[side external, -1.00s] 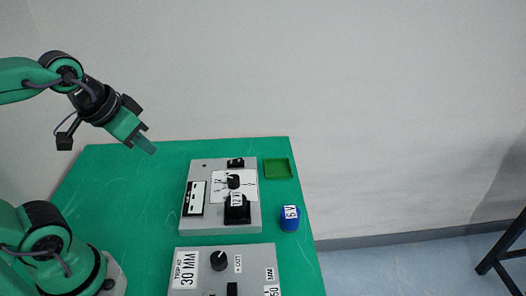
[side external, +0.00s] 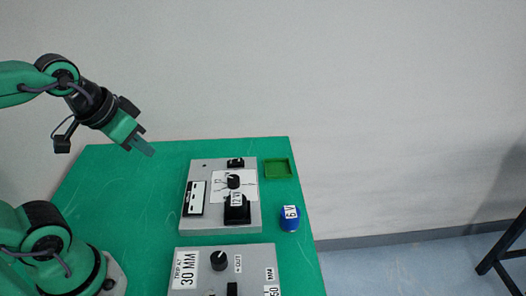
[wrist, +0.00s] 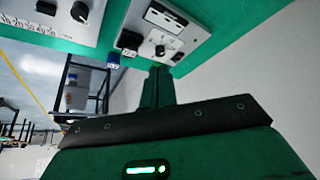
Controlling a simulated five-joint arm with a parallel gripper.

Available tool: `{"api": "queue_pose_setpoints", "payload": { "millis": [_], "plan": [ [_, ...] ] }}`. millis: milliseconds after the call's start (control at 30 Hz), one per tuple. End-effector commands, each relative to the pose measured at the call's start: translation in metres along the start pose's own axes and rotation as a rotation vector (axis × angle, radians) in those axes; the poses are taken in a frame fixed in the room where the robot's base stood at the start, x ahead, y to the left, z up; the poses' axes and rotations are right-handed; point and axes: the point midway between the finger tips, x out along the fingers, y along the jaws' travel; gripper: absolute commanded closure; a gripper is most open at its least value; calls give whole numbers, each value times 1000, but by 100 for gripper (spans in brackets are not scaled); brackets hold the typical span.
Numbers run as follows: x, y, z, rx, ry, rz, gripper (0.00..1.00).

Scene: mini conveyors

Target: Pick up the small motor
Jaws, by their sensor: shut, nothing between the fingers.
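A small blue cylinder labelled "6 V" (side external: 289,222) stands on the green table near its right edge. A black block labelled "12 V" (side external: 237,212) sits on the upper grey panel. In the wrist view, the blue cylinder (wrist: 113,63) and the black block (wrist: 129,42) show beyond my fingers, at upper left. I cannot tell for certain which is the small motor. My gripper (side external: 148,150) is shut and empty, raised in the air at the left, well away from both. Its fingers also show in the wrist view (wrist: 160,82).
The upper grey panel (side external: 195,168) carries a dial and a white label. A lower grey panel (side external: 225,270), marked "30 MM", stands at the front. A shallow green tray (side external: 278,169) lies at the back right. The table's back left (side external: 110,165) is clear.

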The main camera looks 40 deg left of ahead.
Motion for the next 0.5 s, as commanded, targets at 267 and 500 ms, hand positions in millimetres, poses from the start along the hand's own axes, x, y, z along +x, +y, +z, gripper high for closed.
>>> {"api": "queue_pose_setpoints", "payload": {
  "millis": [267, 500],
  "plan": [
    [0, 0, 0, 0, 0, 0, 96],
    [0, 0, 0, 0, 0, 0, 49]
  ]
}}
